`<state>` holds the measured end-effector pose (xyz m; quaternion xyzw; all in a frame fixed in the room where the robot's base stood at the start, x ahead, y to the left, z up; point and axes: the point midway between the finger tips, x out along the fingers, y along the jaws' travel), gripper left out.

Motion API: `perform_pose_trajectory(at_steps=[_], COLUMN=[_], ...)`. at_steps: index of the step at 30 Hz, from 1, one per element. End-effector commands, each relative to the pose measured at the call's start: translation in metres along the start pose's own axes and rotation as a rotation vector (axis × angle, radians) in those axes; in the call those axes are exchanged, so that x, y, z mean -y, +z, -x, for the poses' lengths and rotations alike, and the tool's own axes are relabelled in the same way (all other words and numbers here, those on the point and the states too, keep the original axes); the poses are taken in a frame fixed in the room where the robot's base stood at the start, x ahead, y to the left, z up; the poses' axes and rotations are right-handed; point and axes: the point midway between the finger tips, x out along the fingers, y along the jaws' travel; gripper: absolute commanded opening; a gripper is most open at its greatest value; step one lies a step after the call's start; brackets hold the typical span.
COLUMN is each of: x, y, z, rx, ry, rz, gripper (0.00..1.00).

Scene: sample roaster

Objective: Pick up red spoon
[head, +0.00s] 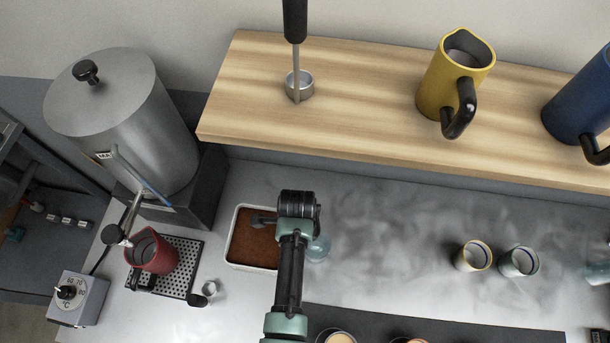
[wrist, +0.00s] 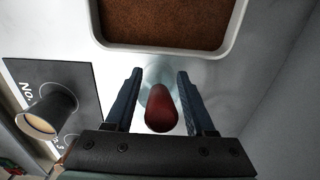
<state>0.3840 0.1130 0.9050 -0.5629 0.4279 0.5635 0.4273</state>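The red spoon (wrist: 161,110) shows in the wrist view as a rounded red end pointing up toward the camera. It lies between my two fingers, with a gap on both sides. The rest of it is hidden or blurred against a pale, clear glass-like shape (wrist: 152,78) behind it. My gripper (wrist: 160,92) is open around it. In the head view my gripper (head: 264,220) is above the right part of a tray of brown grounds, and I cannot make out the spoon there. A clear glass (head: 318,248) stands just right of my arm.
The white-rimmed tray (head: 233,225) lies on the grey counter. A red pitcher (head: 150,252) on a drip grate and a steel boiler (head: 130,120) stand left. Two small cups (head: 473,256) stand right. A wooden shelf (head: 370,110) with a yellow pitcher (head: 450,80) overhangs the back.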

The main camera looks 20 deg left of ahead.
Motion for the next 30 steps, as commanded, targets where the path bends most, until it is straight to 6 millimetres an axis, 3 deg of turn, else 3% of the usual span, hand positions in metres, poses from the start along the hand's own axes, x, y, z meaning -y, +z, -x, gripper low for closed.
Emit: perform_pose_trajectory(at_steps=[1,6,9,23,30], x=[0.0,0.0,0.0,0.0,0.002], y=[0.0,0.0,0.0,0.0,-0.004], z=[0.0,0.0,0.0,0.001,0.012], rx=[0.0,0.0,0.0,0.0,0.0], ry=[0.0,0.0,0.0,0.0,0.0], rz=[0.0,0.0,0.0,0.0,0.0], gripper=[0.44,0.13,0.0,0.0,0.0])
